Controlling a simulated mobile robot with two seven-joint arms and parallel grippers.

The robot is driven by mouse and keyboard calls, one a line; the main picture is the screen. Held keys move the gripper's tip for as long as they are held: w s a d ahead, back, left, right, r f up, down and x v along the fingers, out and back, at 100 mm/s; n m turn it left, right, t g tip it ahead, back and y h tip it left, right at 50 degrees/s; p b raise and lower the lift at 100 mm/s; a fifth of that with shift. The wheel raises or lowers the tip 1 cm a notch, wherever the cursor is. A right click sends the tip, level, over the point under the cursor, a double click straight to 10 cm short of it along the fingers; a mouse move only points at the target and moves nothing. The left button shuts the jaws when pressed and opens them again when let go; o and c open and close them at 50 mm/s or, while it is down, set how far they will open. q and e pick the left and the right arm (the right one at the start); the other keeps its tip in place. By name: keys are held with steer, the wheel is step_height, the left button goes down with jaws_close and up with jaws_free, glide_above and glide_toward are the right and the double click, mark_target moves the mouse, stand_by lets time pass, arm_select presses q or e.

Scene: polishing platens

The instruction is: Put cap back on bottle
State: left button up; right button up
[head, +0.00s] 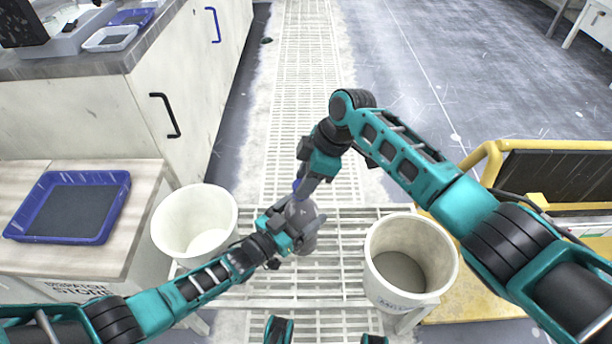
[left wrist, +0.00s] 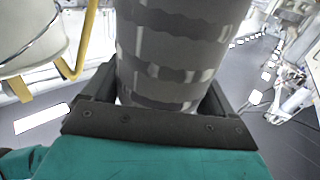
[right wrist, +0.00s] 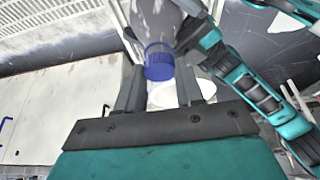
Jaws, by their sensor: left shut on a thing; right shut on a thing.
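A grey bottle (head: 308,238) is held in the air above the grated rack in the head view. My left gripper (head: 290,228) is shut on its body, and the banded grey body (left wrist: 180,50) fills the left wrist view between the fingers. My right gripper (head: 308,188) is at the bottle's top end and is shut on the blue cap (right wrist: 159,62). The cap also shows as a small blue patch in the head view (head: 297,186). In the right wrist view the cap lines up with the bottle's neck and appears to meet it; I cannot tell how firmly it sits.
A white bucket (head: 170,232) stands left of the bottle and another bucket (head: 447,262) stands right. The grated rack (head: 340,285) lies below. A blue-rimmed tray (head: 120,205) is on the left bench. A yellow-railed platform (head: 492,160) is at the right. The grated aisle ahead is clear.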

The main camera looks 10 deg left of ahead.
steer(key=shift+f, duration=0.4)
